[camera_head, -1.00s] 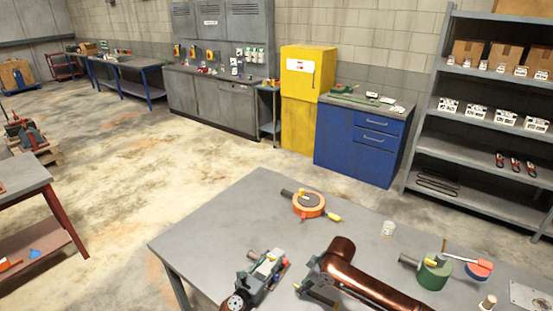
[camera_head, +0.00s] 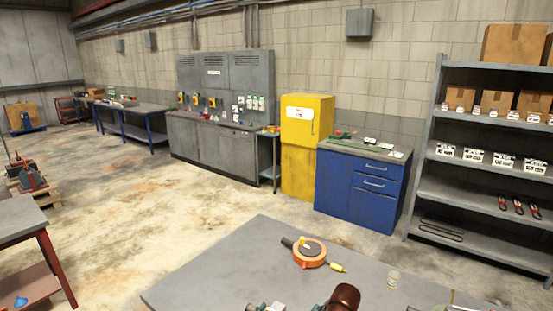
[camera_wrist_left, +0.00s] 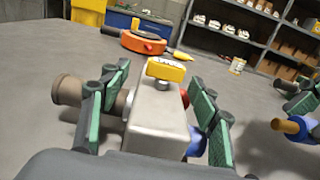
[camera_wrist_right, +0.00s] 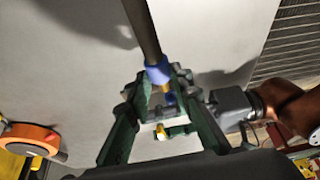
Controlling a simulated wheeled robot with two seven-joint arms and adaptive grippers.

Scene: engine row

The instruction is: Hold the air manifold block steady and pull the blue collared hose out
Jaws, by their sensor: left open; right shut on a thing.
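The air manifold block (camera_wrist_left: 158,122), pale grey with a yellow tag (camera_wrist_left: 166,70) on top, stands between the green fingers of my left gripper (camera_wrist_left: 160,88). Those fingers are open on either side of it. A brown cylindrical fitting (camera_wrist_left: 70,90) is on its left; red and blue (camera_wrist_left: 197,145) parts show on its right. My right gripper (camera_wrist_right: 165,80) is shut on the blue collared hose, whose blue collar (camera_wrist_right: 158,72) and dark tube (camera_wrist_right: 142,28) show. The hose's brass end (camera_wrist_left: 285,125) points towards the block, with a gap between them in the left wrist view.
On the grey worktable (camera_head: 215,270) lies an orange-rimmed round tool (camera_head: 309,254), beyond the grippers. The table's left part is clear. A blue cabinet (camera_head: 360,185) and a shelf rack (camera_head: 485,190) stand behind.

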